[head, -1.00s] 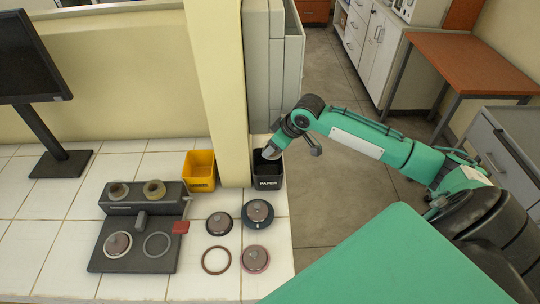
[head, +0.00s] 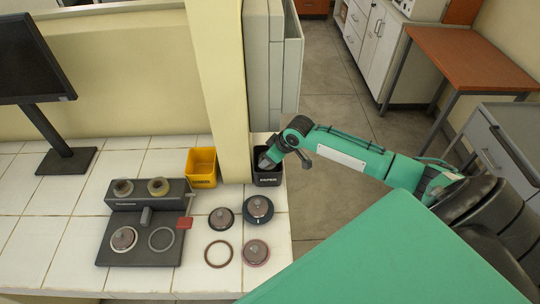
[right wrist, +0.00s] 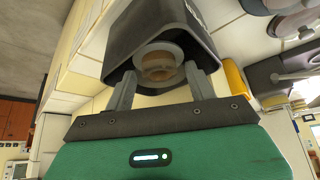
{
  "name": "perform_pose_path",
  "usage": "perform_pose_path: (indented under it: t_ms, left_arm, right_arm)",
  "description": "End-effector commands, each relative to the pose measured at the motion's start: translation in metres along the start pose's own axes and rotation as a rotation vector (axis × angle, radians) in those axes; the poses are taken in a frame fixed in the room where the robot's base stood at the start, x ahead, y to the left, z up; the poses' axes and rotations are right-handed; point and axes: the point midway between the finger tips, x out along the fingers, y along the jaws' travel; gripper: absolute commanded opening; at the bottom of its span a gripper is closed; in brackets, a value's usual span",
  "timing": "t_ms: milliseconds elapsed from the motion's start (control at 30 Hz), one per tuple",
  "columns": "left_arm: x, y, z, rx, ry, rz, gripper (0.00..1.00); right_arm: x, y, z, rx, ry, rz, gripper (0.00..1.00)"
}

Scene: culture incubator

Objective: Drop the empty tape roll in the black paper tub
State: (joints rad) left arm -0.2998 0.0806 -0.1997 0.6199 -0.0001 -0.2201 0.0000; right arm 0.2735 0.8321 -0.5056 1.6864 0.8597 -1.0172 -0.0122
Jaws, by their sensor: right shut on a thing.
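The black paper tub (head: 268,180) stands at the right end of the white tiled counter, with white lettering on its front. My right gripper (head: 265,162) reaches down at its mouth in the head view. In the right wrist view my right gripper (right wrist: 160,74) is shut on the empty tape roll (right wrist: 158,50), a pale ring with a brownish middle. The roll sits between the fingertips and overlaps the opening of the tub (right wrist: 120,45). I cannot tell how deep it is inside. In the head view the roll is hidden. My left gripper is not in view.
A yellow tub (head: 201,168) stands left of a cream pillar (head: 222,90), close to the black tub. A dark dispenser (head: 125,255), a thin ring (head: 218,254) and several round discs lie in front. The floor to the right of the counter is clear.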

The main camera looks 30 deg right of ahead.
Motion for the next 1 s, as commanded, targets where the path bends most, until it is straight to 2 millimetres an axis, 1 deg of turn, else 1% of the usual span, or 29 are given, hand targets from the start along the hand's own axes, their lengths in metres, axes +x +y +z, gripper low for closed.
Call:
perform_pose_path:
  t_ms: [333, 467, 500, 567, 600, 867, 1000]
  left_arm:
    - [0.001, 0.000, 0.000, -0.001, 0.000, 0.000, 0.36]
    - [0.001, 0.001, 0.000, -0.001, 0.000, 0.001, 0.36]
    - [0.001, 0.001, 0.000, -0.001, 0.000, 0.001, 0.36]
    - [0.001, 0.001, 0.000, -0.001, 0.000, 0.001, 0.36]
    - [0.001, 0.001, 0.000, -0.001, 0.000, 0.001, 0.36]
    - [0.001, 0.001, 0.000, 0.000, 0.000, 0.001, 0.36]
    - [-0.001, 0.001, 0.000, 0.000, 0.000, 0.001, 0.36]
  right_arm:
    - [0.009, 0.000, 0.006, 0.001, -0.001, 0.000, 0.31]
    - [0.010, 0.000, 0.006, 0.000, 0.000, 0.001, 0.31]
    - [0.010, 0.000, 0.006, 0.000, 0.000, 0.000, 0.62]
    - [0.010, 0.000, 0.006, 0.000, 0.000, 0.000, 0.74]
    - [0.010, 0.000, 0.006, 0.000, 0.000, 0.000, 0.78]
    - [0.009, 0.001, 0.005, 0.000, -0.001, 0.001, 0.78]
    - [-0.003, 0.001, -0.002, -0.001, 0.001, 0.001, 0.78]
